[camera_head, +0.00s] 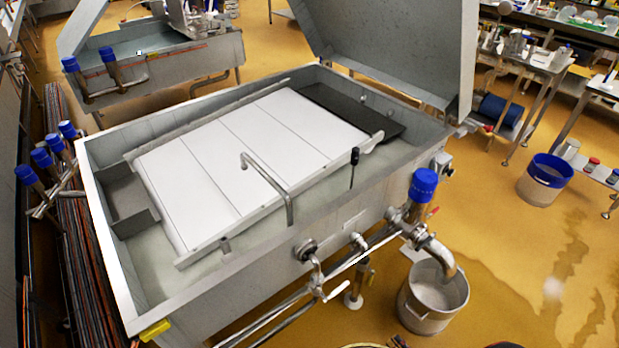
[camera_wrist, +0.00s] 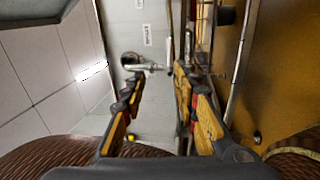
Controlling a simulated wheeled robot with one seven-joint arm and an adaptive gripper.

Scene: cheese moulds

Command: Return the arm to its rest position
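My gripper (camera_wrist: 158,72) shows in the wrist view with its two yellow-and-black fingers spread apart. Nothing is held between them. Beyond the fingertips are the grey side of a vat, a metal fitting (camera_wrist: 142,64) and pipes; I cannot tell the exact distance to them. In the head view my gripper cannot be made out clearly; only small parts of something dark and rounded show at the bottom edge. Most of my arm is hidden.
A large steel vat (camera_head: 225,282) with white slabs (camera_head: 245,150) fills the head view's middle. A blue-capped valve (camera_head: 421,195) and pipes project from its front above a metal bucket (camera_head: 432,296). A blue-rimmed bucket (camera_head: 545,180) stands right. Yellow floor (camera_head: 520,270) is open there.

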